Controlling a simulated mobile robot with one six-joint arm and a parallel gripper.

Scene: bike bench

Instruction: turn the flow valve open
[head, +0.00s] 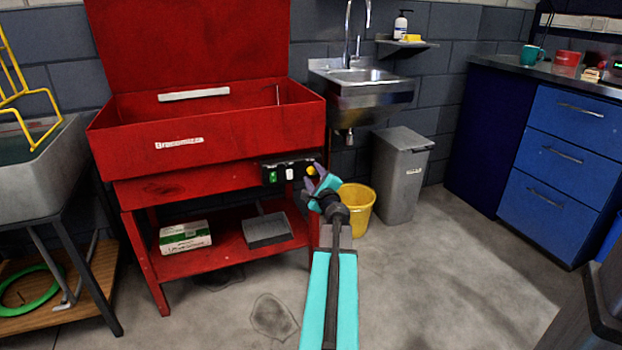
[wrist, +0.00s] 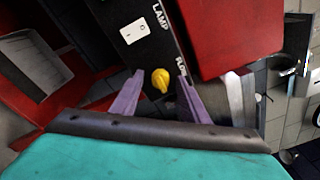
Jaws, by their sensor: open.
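The flow valve is a small yellow knob (wrist: 161,80) on a black control panel. It also shows in the head view (head: 311,170) at the right end of the panel (head: 284,172) on the front of the red parts washer (head: 215,140). My gripper (head: 318,186) is in front of the panel's right end. In the wrist view my gripper (wrist: 154,92) is open, with a purple finger on each side of the knob. The knob appears between the fingertips; I cannot tell whether either finger touches it. The label beside the knob is partly hidden by the right finger.
A white lamp switch (wrist: 139,31) sits near the knob on the panel, and a green switch (head: 272,176) is at the panel's left. A yellow bucket (head: 357,207) and a grey bin (head: 400,175) stand to the right. The floor in front is clear.

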